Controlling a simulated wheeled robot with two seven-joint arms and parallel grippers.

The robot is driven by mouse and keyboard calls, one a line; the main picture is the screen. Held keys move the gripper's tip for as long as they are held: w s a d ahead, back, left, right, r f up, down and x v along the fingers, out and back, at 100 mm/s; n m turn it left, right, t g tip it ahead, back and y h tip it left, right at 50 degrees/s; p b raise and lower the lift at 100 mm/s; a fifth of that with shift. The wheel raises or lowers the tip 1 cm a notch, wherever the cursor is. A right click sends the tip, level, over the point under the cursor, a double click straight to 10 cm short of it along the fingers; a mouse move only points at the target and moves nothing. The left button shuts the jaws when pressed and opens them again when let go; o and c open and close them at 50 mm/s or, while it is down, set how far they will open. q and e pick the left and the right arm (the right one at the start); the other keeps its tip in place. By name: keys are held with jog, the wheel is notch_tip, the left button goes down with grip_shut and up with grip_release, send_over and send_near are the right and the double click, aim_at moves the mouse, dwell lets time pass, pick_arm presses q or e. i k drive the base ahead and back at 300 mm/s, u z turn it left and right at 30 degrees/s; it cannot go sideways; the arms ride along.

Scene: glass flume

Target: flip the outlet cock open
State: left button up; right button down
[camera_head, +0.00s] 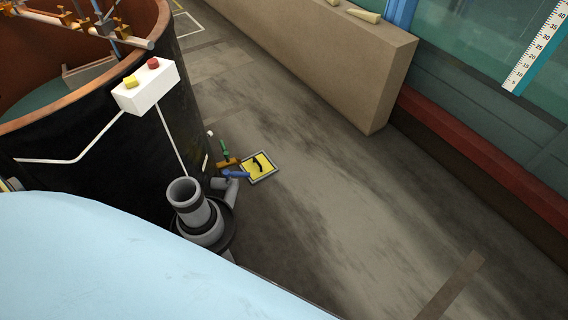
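Low on the side of the dark round tank (140,170) are two small coloured handles. One is a green lever (225,149) standing up from an orange-brown fitting (227,163). The other is a blue handle (236,175) lying roughly level beside a grey pipe-like part. I cannot tell for certain which of them is the outlet cock, or its setting. Neither of my grippers shows in the head view, and nothing is seen touching the handles.
A grey-framed yellow plate (259,166) with a black mark lies beside the handles. A white box (146,87) with red and yellow buttons is on the tank. A low beige wall (320,60) stands behind. The floor (350,220) on the right is clear. A light blue surface covers the lower left.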

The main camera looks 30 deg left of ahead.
aim_at(226, 173)
jog(key=z, duration=0.05)
jog(key=i, duration=0.4)
jog(key=u, duration=2.05)
